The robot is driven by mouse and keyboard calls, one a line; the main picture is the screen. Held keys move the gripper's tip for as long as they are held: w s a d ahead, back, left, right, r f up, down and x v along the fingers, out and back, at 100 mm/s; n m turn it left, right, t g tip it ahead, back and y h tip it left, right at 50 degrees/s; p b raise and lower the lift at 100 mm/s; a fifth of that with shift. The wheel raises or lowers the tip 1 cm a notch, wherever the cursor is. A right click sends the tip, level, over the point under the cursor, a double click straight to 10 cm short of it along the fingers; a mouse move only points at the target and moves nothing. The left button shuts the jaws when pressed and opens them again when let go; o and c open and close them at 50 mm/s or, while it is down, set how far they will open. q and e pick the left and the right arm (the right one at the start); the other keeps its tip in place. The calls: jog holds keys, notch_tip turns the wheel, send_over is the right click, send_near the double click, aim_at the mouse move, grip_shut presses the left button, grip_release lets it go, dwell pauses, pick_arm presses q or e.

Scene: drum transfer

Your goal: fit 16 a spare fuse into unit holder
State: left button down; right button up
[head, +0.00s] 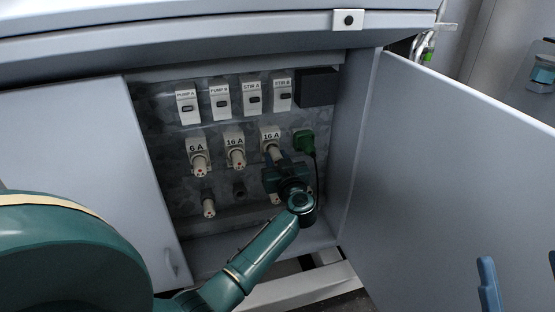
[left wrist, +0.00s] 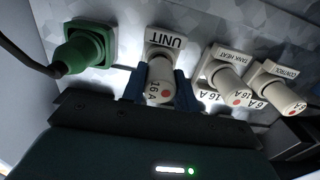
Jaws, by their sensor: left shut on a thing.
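The UNIT holder (left wrist: 165,42) is the rightmost 16 A holder (head: 269,134) in the head view. A cream 16 A fuse (left wrist: 160,80) stands at it, in line with it, its near end toward the wrist camera. My left gripper (head: 275,168) is shut on this fuse, with a blue finger on each side (left wrist: 160,88). I cannot tell how deep the fuse sits. In the lower row, a fuse (head: 208,205) stands at left, an empty-looking dark socket (head: 239,190) is in the middle, and the right place is mostly hidden by my gripper. My right gripper (head: 520,266) shows two separated fingertips at lower right.
The TANK HEAT fuse (left wrist: 234,92) and CONTROL fuse (left wrist: 288,100) stand beside, with red dots. A green plug (head: 304,141) with a dark cable is close right of the UNIT holder. Switches (head: 220,102) line the row above. Open doors (head: 455,170) flank the cabinet.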

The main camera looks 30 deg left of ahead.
pick_arm(q)
jog(key=shift+w+a, duration=0.45)
jog(key=shift+a, duration=0.1)
pick_arm(e)
jog(key=shift+r, duration=0.3)
pick_arm(q)
jog(key=c, duration=1)
grip_release()
jog(key=shift+s+d+p, duration=0.1)
jog(key=shift+p, duration=0.25)
pick_arm(e)
jog(key=shift+r, duration=0.1)
